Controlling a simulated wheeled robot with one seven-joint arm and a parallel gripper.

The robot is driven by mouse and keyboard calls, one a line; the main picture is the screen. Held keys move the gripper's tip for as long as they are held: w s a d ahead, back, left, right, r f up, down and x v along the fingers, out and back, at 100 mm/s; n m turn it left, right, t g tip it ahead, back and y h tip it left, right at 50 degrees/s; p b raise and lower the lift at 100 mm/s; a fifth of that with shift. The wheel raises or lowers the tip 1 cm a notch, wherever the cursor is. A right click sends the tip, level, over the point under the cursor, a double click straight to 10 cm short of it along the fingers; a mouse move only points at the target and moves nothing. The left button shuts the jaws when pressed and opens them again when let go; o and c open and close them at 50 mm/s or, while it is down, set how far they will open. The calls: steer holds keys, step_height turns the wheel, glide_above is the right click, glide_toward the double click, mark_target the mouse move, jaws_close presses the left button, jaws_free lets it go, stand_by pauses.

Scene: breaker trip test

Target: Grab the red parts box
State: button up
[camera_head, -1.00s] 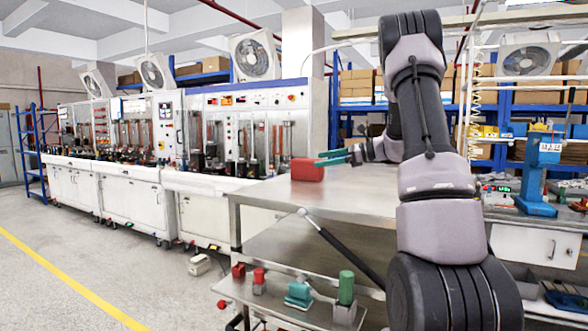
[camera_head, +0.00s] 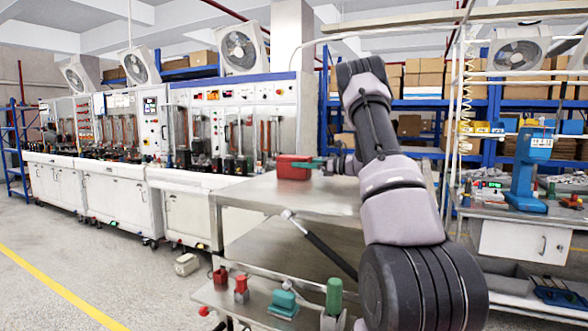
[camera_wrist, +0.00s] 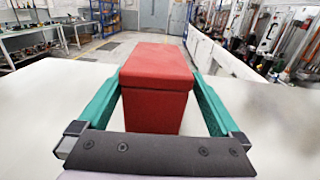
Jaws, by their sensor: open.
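The red parts box (camera_head: 293,167) stands on the steel table top (camera_head: 262,194), near its far left corner. It also fills the middle of the wrist view (camera_wrist: 156,85). My gripper (camera_head: 309,165) reaches it from the right in the head view. In the wrist view its two green fingers (camera_wrist: 158,88) lie one on each side of the box, spread wide. A narrow gap shows beside the near part of the box; at the far end I cannot tell whether the fingers touch it. The far faces of the box are hidden.
A lower shelf holds a green cylinder (camera_head: 334,296), a teal part (camera_head: 284,303) and small red parts (camera_head: 241,289). White test benches (camera_head: 110,195) stand at the left. The table around the box is clear.

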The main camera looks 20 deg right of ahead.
mark_target(290, 161)
steer(key=x, duration=0.4)
steer(key=shift+a+r, duration=0.1)
steer(key=shift+a, duration=0.25)
steer(key=shift+w+a, duration=0.3)
steer(key=shift+r, duration=0.1)
steer(key=c, duration=1.5)
